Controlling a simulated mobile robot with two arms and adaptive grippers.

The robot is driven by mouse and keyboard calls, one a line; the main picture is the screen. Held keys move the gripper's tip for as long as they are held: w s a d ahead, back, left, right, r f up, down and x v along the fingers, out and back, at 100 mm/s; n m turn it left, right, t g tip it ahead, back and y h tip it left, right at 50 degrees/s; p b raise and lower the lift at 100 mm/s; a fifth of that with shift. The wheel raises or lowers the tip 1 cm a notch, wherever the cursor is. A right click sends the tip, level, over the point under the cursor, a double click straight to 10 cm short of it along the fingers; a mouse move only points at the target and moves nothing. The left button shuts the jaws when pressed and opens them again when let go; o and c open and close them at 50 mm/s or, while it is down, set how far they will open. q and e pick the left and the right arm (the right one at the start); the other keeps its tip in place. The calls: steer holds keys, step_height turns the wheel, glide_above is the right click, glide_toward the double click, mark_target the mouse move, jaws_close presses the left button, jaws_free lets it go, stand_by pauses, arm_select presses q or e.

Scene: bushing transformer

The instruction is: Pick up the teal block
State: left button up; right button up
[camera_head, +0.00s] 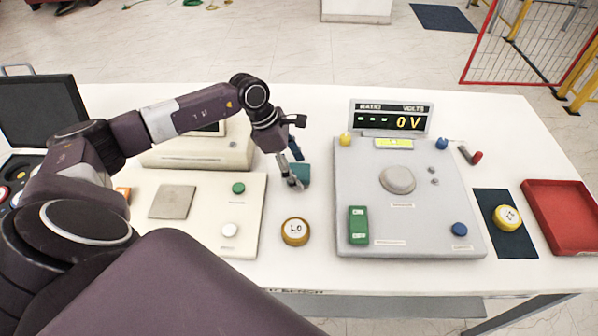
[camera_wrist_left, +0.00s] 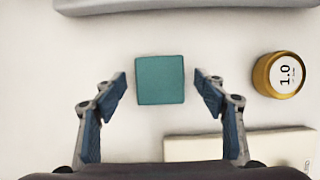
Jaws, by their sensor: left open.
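The teal block (camera_head: 304,174) sits on the white table between the two panels, partly hidden by my left gripper in the head view. In the left wrist view the block (camera_wrist_left: 160,80) shows whole, as a square top face. My left gripper (camera_head: 294,170) is open, right by the block. In the left wrist view its two blue-padded fingertips (camera_wrist_left: 160,84) lie to either side of the block, with a gap on each side. I cannot tell how high the fingertips are above the table. My right gripper is not in view.
A gold weight marked 1.0 (camera_head: 295,231) stands near the block. A grey meter panel (camera_head: 398,215) with a 0 V display is to the right, and a cream panel (camera_head: 205,210) to the left. A yellow weight (camera_head: 507,217) and red tray (camera_head: 565,215) are farther right.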

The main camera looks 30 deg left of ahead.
mark_target(297, 171)
arm_select(q)
steer(key=c, duration=1.3)
steer(key=shift+w+r, duration=0.1)
steer(key=shift+r, duration=0.35)
step_height(297, 171, up, 19)
steer(key=b, duration=0.4)
steer(key=shift+r, duration=0.1)
steer(key=o, duration=0.5)
steer(key=c, duration=0.3)
